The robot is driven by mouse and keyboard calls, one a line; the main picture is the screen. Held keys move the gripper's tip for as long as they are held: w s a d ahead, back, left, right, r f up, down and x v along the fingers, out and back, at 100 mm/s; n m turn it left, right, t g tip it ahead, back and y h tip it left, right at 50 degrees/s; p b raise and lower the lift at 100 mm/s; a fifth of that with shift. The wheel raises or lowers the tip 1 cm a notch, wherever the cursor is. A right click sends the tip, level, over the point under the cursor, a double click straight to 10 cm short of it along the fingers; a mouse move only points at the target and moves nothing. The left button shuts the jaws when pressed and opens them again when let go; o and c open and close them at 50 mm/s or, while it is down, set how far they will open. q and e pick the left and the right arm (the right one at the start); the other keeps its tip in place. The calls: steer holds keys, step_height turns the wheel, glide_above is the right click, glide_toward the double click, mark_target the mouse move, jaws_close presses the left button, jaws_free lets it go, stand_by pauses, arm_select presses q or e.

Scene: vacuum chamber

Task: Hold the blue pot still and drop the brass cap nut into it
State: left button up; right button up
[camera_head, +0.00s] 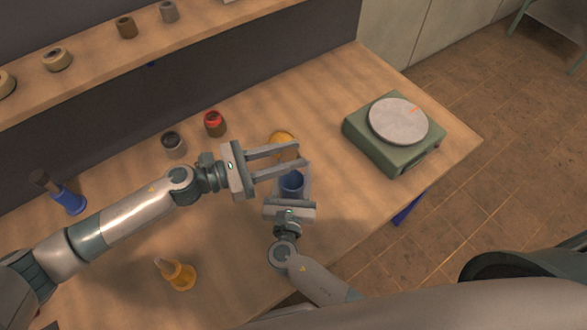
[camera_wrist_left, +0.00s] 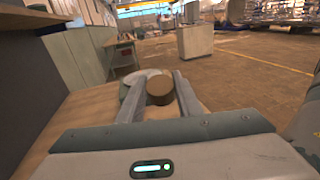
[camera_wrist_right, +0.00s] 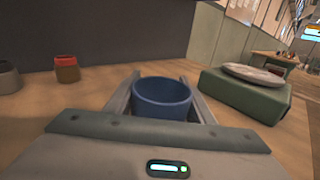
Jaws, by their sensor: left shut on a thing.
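The blue pot (camera_head: 291,184) stands on the table between the fingers of my right gripper (camera_head: 293,173). It also shows between those fingers in the right wrist view (camera_wrist_right: 162,100); I cannot tell whether both press on it. My left gripper (camera_head: 302,155) is just beyond the pot, its fingers pointing right above the table. In the left wrist view it is shut on a round brown thing, apparently the brass cap nut (camera_wrist_left: 160,90). A yellow round thing (camera_head: 281,136) shows partly behind its upper finger in the head view; I cannot tell whether it is the nut.
A green scale (camera_head: 391,142) with a round grey plate stands at right. A red-topped jar (camera_head: 214,123) and a grey jar (camera_head: 174,144) stand at the back. A blue-based tool (camera_head: 69,200) and an amber bottle (camera_head: 178,274) stand at left. A shelf (camera_head: 90,72) runs behind.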

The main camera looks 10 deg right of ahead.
mark_target(291, 174)
arm_select(q)
steer(key=shift+d+f+m+g+y, duration=0.1)
steer(key=shift+d+m+g+y, duration=0.4)
steer(key=shift+m+g, duration=0.55)
steer(key=m+g+y, duration=0.1)
steer(key=d+f+m+g, duration=0.1)
steer(key=g, duration=0.1)
steer(key=shift+s+f+g+y, duration=0.1)
steer(key=shift+f+g+y, duration=0.15)
steer(key=shift+y, duration=0.15)
steer(key=shift+w+a+f+m+g+y, duration=0.1)
steer(key=shift+a+f+m+g+y, duration=0.25)
steer(key=shift+f+m+g+y, duration=0.25)
steer(key=shift+w+a+f+m+g+y, duration=0.1)
steer(key=shift+a+f+m+g+y, duration=0.25)
steer(key=shift+f+m+g+y, duration=0.2)
steer(key=shift+f, duration=0.2)
steer(key=shift+f, duration=1.3)
steer(key=shift+f, duration=0.55)
